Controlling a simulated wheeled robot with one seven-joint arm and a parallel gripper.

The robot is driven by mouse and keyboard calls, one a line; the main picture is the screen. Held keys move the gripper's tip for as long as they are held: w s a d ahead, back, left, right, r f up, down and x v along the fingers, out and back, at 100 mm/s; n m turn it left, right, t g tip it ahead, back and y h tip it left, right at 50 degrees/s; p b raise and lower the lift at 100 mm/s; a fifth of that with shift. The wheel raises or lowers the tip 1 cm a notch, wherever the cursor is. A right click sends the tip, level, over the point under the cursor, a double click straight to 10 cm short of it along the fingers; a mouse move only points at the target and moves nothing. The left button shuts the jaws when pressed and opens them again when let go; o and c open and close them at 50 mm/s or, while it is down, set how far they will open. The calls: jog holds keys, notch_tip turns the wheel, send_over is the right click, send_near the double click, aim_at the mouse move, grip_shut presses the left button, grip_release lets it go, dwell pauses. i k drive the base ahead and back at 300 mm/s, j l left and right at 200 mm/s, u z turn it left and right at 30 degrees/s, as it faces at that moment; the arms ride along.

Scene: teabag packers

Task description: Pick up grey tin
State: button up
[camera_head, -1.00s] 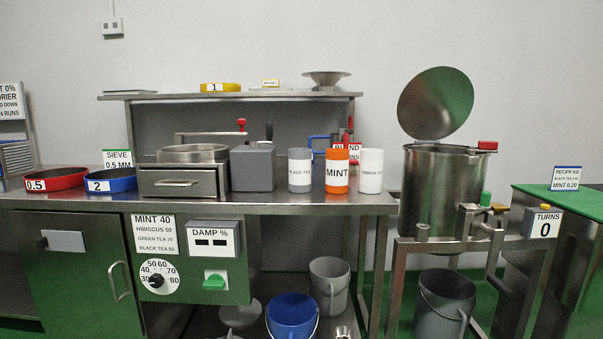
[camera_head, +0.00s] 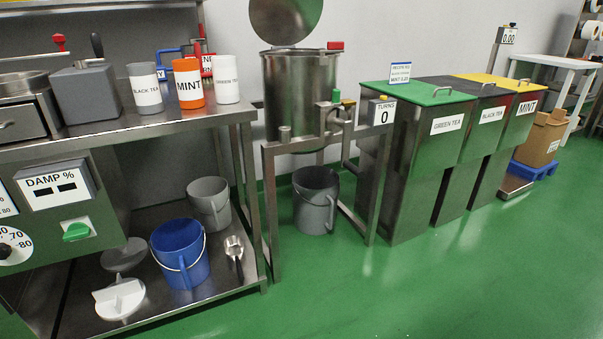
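The grey tin (camera_head: 146,87), labelled BLACK TEA, stands upright on the steel bench top at the upper left of the head view. It is to the left of the orange MINT tin (camera_head: 187,83), with a grey box-shaped unit (camera_head: 86,93) on its other side. A white tin (camera_head: 227,80) labelled GREEN TEA stands to the right of the orange one. My gripper is not in view.
The bench (camera_head: 232,114) has a lower shelf with a blue bucket (camera_head: 178,256), a grey bucket (camera_head: 208,204) and a scoop (camera_head: 235,254). A steel drum (camera_head: 290,85) on a stand and lidded bins (camera_head: 425,160) stand to the right. Green floor is clear in front.

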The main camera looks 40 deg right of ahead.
aim_at(143, 77)
jog(key=i+u, duration=0.2)
jog(key=u, duration=0.25)
jog(key=i+l+u, duration=0.15)
jog(key=u, duration=0.25)
